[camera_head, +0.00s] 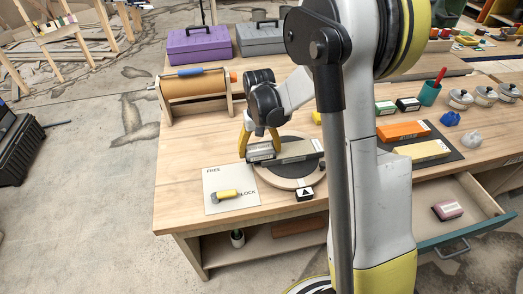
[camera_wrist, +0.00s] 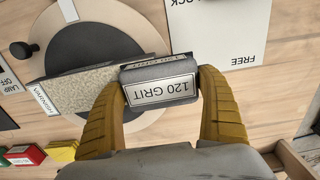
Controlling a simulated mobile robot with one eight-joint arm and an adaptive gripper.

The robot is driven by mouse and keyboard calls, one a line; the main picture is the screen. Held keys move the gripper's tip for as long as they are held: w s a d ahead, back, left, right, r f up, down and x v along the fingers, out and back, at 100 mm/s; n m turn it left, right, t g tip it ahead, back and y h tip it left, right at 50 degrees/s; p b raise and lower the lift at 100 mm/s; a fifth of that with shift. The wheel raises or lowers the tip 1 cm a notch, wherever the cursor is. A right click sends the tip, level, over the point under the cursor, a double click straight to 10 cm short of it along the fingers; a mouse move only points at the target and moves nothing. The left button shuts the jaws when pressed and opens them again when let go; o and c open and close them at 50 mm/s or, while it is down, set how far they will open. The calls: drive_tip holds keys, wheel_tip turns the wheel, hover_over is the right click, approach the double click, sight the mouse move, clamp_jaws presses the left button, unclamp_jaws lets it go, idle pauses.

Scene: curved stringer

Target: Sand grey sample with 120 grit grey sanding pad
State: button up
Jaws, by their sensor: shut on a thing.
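My gripper (camera_wrist: 160,92) is shut on a grey sanding pad (camera_wrist: 160,84), whose label reads "120 GRIT" upside down in the wrist view. In the head view my gripper (camera_head: 260,145) holds the pad (camera_head: 261,152) at the left end of the grey sample (camera_head: 301,150). The grey sample (camera_wrist: 80,90) is a long speckled block lying on a round dark turntable with a pale rim (camera_head: 283,182). The pad hides the sample's near end in the wrist view; I cannot tell whether they touch.
A FREE/LOCK card (camera_head: 212,178) with a yellow-handled lever (camera_head: 226,195) lies left of the turntable. Orange (camera_head: 403,131) and cream (camera_head: 422,150) blocks lie on a dark mat at right. An open drawer (camera_head: 477,224) holds a pink pad (camera_head: 447,209). A paper roll (camera_head: 194,85) stands behind.

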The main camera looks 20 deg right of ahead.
wheel_tip(320, 180, up, 4)
drive_tip(key=shift+s+f+p, duration=0.1)
drive_tip(key=shift+f+p, duration=0.05)
drive_tip(key=shift+p, duration=0.75)
drive_tip(key=shift+r+p, duration=0.45)
drive_tip(key=shift+r, duration=0.2)
drive_tip(key=shift+r+p, duration=1)
drive_tip(key=shift+r, duration=0.6)
